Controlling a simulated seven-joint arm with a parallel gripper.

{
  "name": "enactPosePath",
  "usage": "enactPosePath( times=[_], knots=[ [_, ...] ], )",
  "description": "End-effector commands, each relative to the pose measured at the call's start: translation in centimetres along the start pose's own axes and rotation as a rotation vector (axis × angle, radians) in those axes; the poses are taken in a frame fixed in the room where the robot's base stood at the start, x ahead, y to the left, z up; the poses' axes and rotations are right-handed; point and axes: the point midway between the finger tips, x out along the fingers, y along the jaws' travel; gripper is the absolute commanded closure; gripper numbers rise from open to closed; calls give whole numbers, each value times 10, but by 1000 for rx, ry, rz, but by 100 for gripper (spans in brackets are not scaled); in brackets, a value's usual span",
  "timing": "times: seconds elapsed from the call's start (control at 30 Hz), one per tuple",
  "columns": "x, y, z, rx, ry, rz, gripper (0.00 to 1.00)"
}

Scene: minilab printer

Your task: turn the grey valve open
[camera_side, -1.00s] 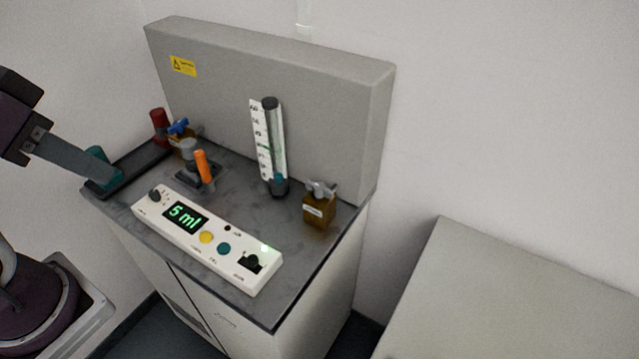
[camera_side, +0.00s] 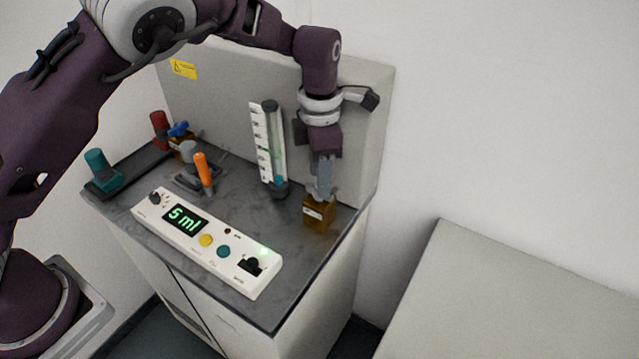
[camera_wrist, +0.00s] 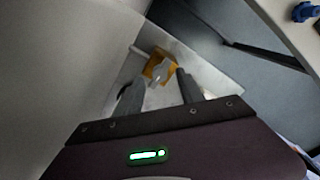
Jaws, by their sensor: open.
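The grey valve sits on top of an amber block (camera_side: 319,215) with a white label, at the right end of the bench. In the side view the handle is mostly hidden by my fingers. In the wrist view the grey handle (camera_wrist: 159,72) shows on the amber block (camera_wrist: 153,63), ahead of and between my two fingers. My gripper (camera_side: 321,191) points straight down right over the valve. In the wrist view my gripper (camera_wrist: 161,82) is open, with one finger on each side of the handle. I cannot tell whether either finger touches it.
A graduated glass tube (camera_side: 272,150) stands just left of my gripper, and the grey back panel (camera_side: 377,110) rises close behind. A control box (camera_side: 208,243) reading 5 ml lies in front. A blue valve (camera_side: 179,129) and an orange-handled lever (camera_side: 203,172) are farther left.

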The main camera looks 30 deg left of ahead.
Motion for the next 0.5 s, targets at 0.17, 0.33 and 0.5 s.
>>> enactPosePath(
  times=[0.17,0.33,0.5],
  knots=[
    [26,0,0,1,1,-1,55],
    [31,0,0,1,-1,0,55],
    [30,0,0,2,-1,0,63]
  ],
)
